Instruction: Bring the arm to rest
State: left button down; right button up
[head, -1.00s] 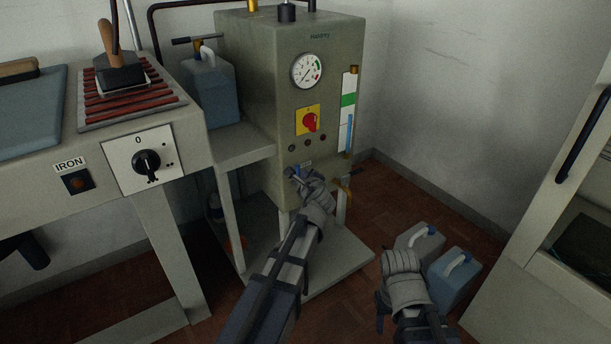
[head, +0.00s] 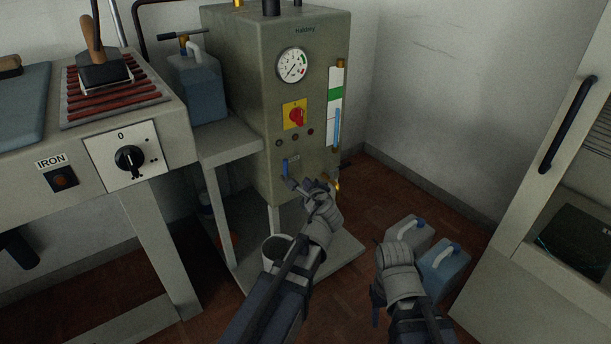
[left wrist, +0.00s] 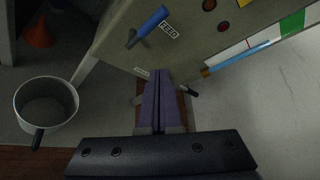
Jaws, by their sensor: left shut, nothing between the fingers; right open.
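My left gripper (head: 298,185) is in front of the lower front of the grey boiler (head: 235,100). Its fingers are shut together and empty, which also shows in the left wrist view (left wrist: 158,100). The blue feed handle (head: 285,168) is just above and left of the fingertips; in the left wrist view the handle (left wrist: 148,27) stands clear of the fingers. My right gripper (head: 376,302) hangs low at the right, dark and partly hidden by its own wrist; it is open and holds nothing that I can see.
A grey pot (left wrist: 47,103) stands below the boiler, partly behind my left arm in the head view. Two canisters, grey (head: 408,236) and blue (head: 445,268), stand on the floor near my right arm. The ironing table (head: 50,205) is left, a cabinet (head: 520,240) right.

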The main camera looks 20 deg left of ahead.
pick_arm(q)
jog(key=shift+s+d, duration=0.25)
jog(key=shift+s, duration=0.3)
